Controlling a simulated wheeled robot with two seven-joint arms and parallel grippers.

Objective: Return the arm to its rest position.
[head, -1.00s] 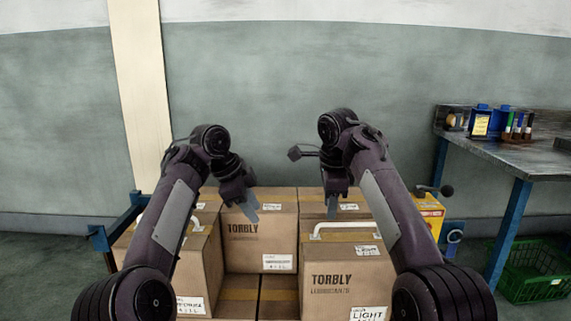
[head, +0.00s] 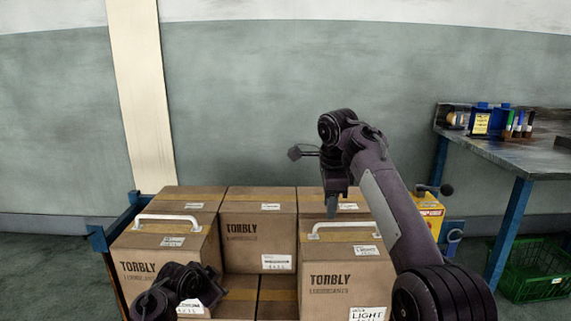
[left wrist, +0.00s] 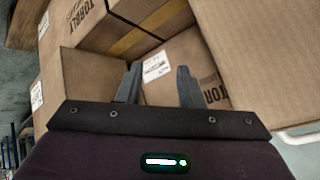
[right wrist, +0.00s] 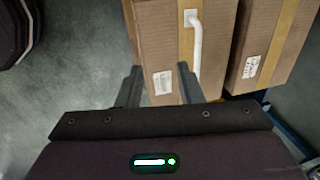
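My left arm is low at the bottom left of the head view, in front of the left front box; its fingers are hard to make out there. In the left wrist view my left gripper (left wrist: 160,85) is open and empty, facing the cardboard boxes. My right arm is raised at the right of the head view, with my right gripper (head: 334,204) pointing down over the boxes at the right. In the right wrist view its fingers (right wrist: 157,85) are apart with nothing held, above a box with a white handle.
Several TORBLY boxes (head: 254,240) fill a blue-framed cart (head: 98,240); two front boxes have white handles (head: 166,219). A yellow box (head: 430,213) is at the cart's right. A workbench (head: 500,150) with bottles stands right, above a green crate (head: 535,268).

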